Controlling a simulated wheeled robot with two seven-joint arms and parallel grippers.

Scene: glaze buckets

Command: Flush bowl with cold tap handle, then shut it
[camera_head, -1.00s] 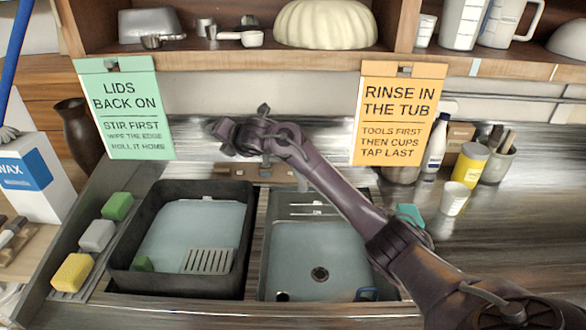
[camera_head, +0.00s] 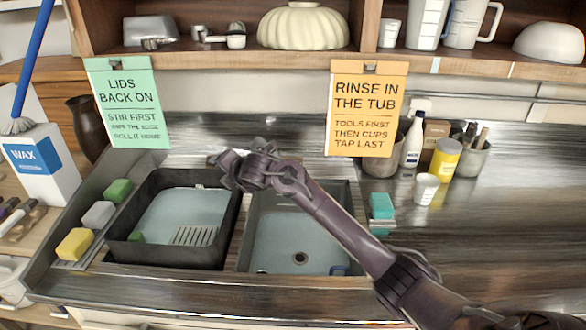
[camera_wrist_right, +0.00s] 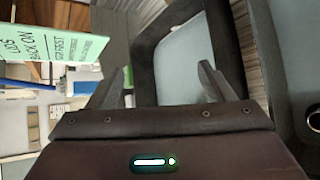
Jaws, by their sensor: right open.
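The right sink bowl (camera_head: 270,248) is pale blue-grey with a round drain (camera_head: 300,258). The left dark-rimmed tub (camera_head: 128,258) holds pale water or a pale base and a slotted grate (camera_head: 193,236). My right gripper (camera_head: 229,167) is over the back rim between the two basins, its arm crossing the right bowl. In the right wrist view the right gripper (camera_wrist_right: 158,82) has its fingers apart with nothing between them; the dark-rimmed tub lies beyond. I cannot make out the tap or its cold handle; my gripper and arm cover the back ledge there. My left gripper is not in view.
Sponges, green (camera_head: 118,191), white (camera_head: 97,215) and yellow (camera_head: 75,243), lie left of the tub. A teal block (camera_head: 381,206) stands right of the bowl. An orange sign (camera_head: 366,110) and a green sign (camera_head: 125,100) hang behind. The right counter front is clear.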

